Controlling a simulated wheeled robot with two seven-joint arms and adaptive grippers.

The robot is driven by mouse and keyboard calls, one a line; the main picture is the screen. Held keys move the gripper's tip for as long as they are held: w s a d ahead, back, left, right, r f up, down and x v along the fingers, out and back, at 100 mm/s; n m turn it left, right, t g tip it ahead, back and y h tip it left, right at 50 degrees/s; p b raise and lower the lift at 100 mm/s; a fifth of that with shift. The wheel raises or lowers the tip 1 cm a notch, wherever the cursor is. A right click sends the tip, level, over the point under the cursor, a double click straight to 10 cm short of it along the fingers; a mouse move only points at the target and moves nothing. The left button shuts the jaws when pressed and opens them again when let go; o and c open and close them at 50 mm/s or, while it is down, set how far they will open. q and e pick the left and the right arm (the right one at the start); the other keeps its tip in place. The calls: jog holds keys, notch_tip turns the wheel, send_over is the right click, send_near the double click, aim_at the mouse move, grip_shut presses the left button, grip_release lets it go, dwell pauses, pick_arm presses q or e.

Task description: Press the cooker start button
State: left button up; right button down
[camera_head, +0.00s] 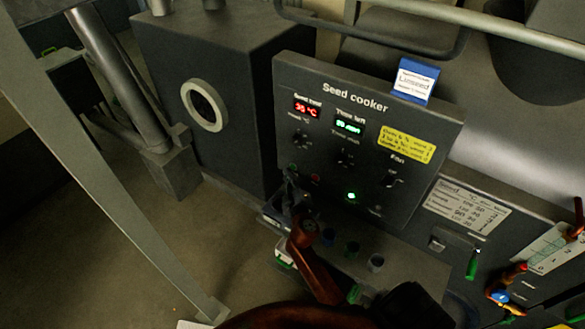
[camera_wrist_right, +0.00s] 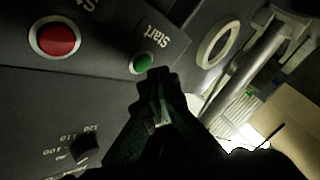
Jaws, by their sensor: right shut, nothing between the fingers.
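The seed cooker's dark control panel (camera_head: 330,100) stands in the middle of the head view. In the right wrist view the green button (camera_wrist_right: 143,63) is marked "Start", and a larger red button (camera_wrist_right: 57,37) sits left of it. In the head view the small red button (camera_head: 315,178) shows at the panel's lower left. My right gripper (camera_head: 289,181) is shut and empty, in front of the panel's lower left corner. In the wrist view its fingertips (camera_wrist_right: 152,83) are close to the green button; I cannot tell whether they touch it. My left gripper is not in view.
The panel has a red temperature display (camera_head: 307,107), a green time display (camera_head: 350,124), a yellow note (camera_head: 407,143) and a lit green lamp (camera_head: 351,196). A blue-edged card (camera_head: 415,79) stands on top. A tool board (camera_head: 545,250) is at right. A grey beam (camera_head: 100,165) crosses the left.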

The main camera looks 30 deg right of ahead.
jog(key=shift+a, duration=0.1)
jog(key=a, duration=0.1)
jog(key=s+a, duration=0.1)
jog(key=a, duration=0.1)
jog(key=s+a+b, duration=0.1)
jog(key=shift+a, duration=0.25)
dwell(0.8)
